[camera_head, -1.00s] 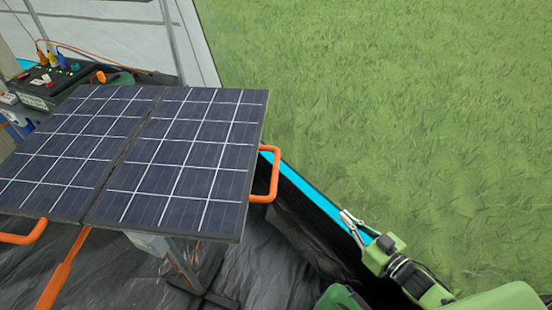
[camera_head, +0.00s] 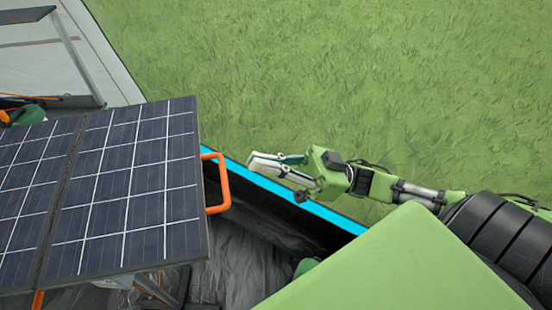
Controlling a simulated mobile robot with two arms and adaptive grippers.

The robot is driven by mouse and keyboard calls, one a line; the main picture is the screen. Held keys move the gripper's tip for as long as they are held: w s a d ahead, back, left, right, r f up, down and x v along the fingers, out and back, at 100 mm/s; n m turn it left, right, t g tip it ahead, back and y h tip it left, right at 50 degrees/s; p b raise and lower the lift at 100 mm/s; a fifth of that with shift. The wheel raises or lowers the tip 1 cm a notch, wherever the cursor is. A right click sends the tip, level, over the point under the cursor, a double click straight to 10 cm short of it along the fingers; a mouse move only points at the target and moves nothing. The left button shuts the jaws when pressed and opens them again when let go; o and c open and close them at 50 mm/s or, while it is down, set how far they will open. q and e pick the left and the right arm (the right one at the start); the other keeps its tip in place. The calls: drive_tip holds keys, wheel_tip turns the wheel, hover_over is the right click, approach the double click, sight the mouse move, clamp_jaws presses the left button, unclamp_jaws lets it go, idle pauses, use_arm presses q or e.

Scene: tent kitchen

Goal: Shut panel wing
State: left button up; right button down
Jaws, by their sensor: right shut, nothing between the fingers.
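The solar panel lies open and nearly flat on its stand at the left, with two dark blue gridded wings side by side. The right wing (camera_head: 130,190) shows almost whole; the left wing (camera_head: 32,175) is cut off by the picture's edge. An orange handle (camera_head: 218,184) sticks out from the right wing's right edge. My right gripper (camera_head: 254,164) is shut and empty, to the right of the handle and apart from it in the picture, its fingers pointing left. My left gripper is not in view.
A blue-edged dark tent wall (camera_head: 262,212) runs diagonally below my right gripper. Grass (camera_head: 370,70) lies beyond it. Dark crumpled sheeting (camera_head: 235,268) covers the floor. A grey frame (camera_head: 78,58) stands at upper left.

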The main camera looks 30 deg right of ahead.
drive_tip(key=shift+w+a+f+p, duration=0.25)
drive_tip(key=shift+a+f, duration=0.05)
drive_tip(key=shift+a, duration=0.45)
drive_tip(key=shift+w+a+f+p, duration=0.25)
drive_tip(key=shift+w+a, duration=0.05)
drive_tip(key=shift+a, duration=0.45)
drive_tip(key=shift+w+a+f+p, duration=0.25)
drive_tip(key=shift+a+f, duration=0.05)
drive_tip(key=shift+a, duration=0.45)
